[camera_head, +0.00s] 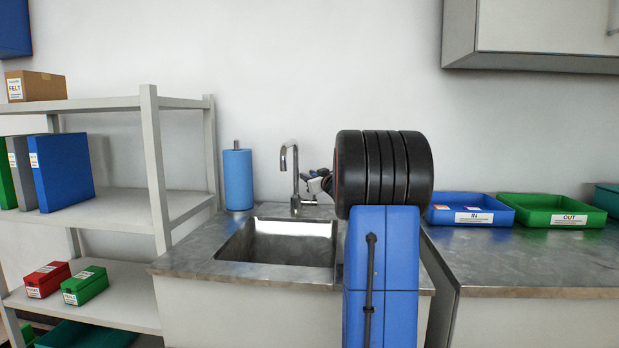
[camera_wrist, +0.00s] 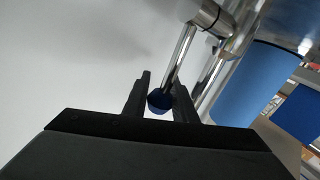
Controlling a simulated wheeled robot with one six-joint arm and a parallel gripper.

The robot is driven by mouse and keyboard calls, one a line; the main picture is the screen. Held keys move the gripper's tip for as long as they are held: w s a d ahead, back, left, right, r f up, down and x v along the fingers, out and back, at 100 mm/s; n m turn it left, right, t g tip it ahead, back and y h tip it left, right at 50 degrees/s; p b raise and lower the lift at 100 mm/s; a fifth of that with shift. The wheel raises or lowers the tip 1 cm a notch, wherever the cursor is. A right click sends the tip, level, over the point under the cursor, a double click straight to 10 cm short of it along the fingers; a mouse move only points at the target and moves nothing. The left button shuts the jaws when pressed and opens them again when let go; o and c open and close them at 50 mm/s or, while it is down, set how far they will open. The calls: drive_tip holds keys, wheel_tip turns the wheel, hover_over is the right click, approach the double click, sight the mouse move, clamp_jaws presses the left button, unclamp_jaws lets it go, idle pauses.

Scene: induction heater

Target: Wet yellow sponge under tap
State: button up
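The chrome tap (camera_head: 295,182) stands at the back of the metal sink (camera_head: 262,246) in the head view. My gripper (camera_head: 316,184) is just right of the tap, partly hidden behind my arm. In the wrist view my gripper (camera_wrist: 160,98) has its two fingers apart. A thin chrome lever (camera_wrist: 180,60) of the tap reaches down to them, and its round blue end (camera_wrist: 159,100) shows between the fingertips. I cannot tell whether the fingers touch it. No yellow sponge is visible in either view. No water is seen running from the tap.
A blue paper roll (camera_head: 238,180) stands left of the tap. A shelf (camera_head: 155,170) with binders and small boxes is at the left. A blue IN tray (camera_head: 470,208) and a green OUT tray (camera_head: 551,210) sit on the right counter. A wall cabinet (camera_head: 545,30) hangs above.

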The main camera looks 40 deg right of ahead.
clamp_jaws()
drive_tip(key=shift+s+a+r+n+t, duration=0.2)
drive_tip(key=shift+s+a+n+t, duration=0.7)
drive_tip(key=shift+t, duration=0.3)
drive_tip(key=shift+w, duration=0.1)
drive_tip(key=o, duration=0.8)
unclamp_jaws()
